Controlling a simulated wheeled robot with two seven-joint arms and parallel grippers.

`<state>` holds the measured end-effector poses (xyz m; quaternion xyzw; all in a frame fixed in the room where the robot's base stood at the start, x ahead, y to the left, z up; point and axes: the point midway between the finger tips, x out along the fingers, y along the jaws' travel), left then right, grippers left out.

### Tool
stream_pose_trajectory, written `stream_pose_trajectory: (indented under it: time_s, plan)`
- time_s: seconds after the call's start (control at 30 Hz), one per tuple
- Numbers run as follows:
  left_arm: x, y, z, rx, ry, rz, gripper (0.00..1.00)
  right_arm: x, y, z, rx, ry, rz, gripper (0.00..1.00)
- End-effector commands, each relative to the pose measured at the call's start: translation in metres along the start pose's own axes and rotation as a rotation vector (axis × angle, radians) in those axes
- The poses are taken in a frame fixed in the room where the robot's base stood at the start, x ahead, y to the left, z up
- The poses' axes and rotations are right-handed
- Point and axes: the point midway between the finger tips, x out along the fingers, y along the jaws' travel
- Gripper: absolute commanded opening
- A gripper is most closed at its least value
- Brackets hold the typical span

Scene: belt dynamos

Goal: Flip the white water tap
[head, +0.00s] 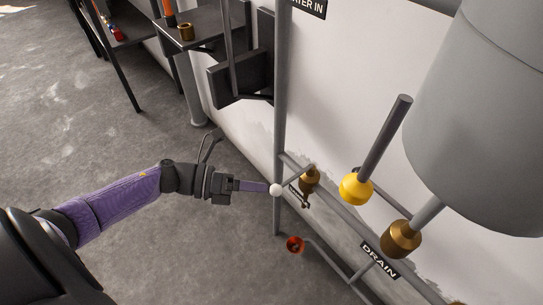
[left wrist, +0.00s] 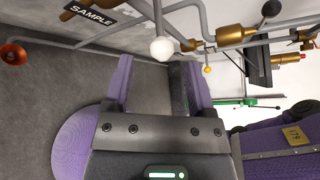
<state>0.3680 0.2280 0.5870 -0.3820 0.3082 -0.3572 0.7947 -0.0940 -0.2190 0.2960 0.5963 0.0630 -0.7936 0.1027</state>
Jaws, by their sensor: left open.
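The white water tap shows as a white ball knob (head: 275,189) on the end of a thin grey lever, which runs up and right towards a brass fitting (head: 310,180) on the pipework. My left gripper (head: 268,187), with purple fingers, points right at the knob, its tips at or just short of it. In the left wrist view the white knob (left wrist: 162,48) lies ahead, between the lines of the two open fingers (left wrist: 158,66). I cannot tell whether they touch it. Nothing is held. My right gripper is not in view.
A vertical grey pipe (head: 281,90) stands right behind the knob. An orange-red knob (head: 295,244) sits below. A yellow fitting with a grey rod (head: 356,188), a DRAIN label (head: 380,261) and a large grey tank (head: 480,110) are to the right. The floor at left is clear.

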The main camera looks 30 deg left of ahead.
Motion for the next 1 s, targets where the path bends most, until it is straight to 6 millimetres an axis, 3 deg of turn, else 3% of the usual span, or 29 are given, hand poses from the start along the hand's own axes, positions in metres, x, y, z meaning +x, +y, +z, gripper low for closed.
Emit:
stream_pose_trajectory:
  time_s: [0.1, 0.27, 0.77, 0.87, 0.97, 1.0]
  plan:
    - [-0.03, -0.004, 0.003, 0.001, -0.002, 0.002, 0.71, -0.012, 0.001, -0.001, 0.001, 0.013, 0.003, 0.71]
    - [-0.052, -0.001, 0.002, 0.001, -0.002, 0.002, 0.71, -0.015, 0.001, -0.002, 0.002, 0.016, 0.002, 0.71]
    - [-0.055, 0.006, -0.002, -0.039, -0.027, 0.018, 0.71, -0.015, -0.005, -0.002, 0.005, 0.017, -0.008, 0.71]
    - [-0.059, 0.05, -0.026, -0.345, -0.211, 0.155, 0.71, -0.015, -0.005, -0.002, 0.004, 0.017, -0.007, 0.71]
    - [-0.081, 0.117, -0.094, -0.854, -0.506, 0.397, 0.71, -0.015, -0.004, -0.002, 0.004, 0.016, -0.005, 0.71]
    - [-0.093, 0.137, -0.132, -1.046, -0.617, 0.497, 0.71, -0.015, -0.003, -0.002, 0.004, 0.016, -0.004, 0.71]
